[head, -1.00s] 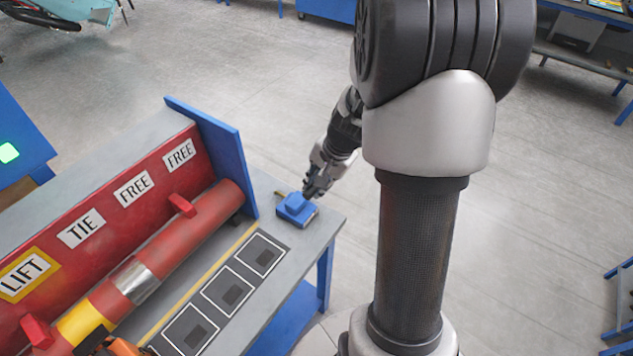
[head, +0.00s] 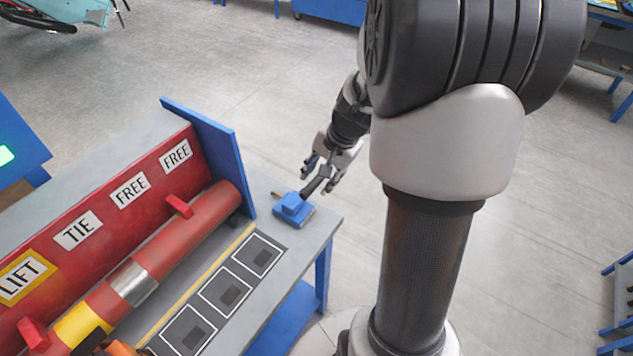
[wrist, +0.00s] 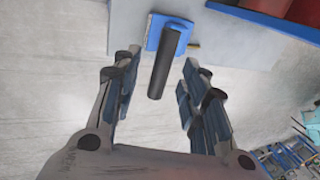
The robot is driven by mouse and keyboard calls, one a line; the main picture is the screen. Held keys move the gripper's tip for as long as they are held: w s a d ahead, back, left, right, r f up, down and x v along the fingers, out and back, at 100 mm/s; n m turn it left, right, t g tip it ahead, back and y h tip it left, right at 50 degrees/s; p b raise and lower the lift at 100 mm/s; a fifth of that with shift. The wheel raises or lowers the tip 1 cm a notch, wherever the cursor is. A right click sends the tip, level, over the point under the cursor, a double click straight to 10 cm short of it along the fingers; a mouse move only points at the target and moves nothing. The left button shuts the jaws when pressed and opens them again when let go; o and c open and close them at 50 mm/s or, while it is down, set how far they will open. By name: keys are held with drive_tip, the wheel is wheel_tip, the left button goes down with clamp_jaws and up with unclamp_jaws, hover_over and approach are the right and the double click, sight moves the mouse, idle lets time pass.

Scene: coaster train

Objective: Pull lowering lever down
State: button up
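The lowering lever is a black handle (head: 314,186) on a blue base (head: 292,209), which sits at the bench's right end. The handle slants up and to the right from the base in the head view. My gripper (head: 319,176) is open at the handle's outer end, with fingers spread on both sides. In the wrist view the black handle (wrist: 165,66) points toward me between the open fingers of my gripper (wrist: 160,75), with a gap on each side. The blue base (wrist: 169,30) shows behind it. I cannot tell whether any finger touches the handle.
The grey bench (head: 322,222) carries a red tube (head: 200,212) with a silver band, and a blue end plate (head: 215,150) stands beside the lever. Labels read LIFT, TIE and FREE. A dark strip with white squares (head: 230,290) lies in front.

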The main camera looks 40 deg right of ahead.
drive_tip(key=v, duration=0.7)
drive_tip(key=shift+s+r, duration=0.2)
drive_tip(key=shift+r, duration=0.15)
drive_tip(key=shift+d, duration=0.1)
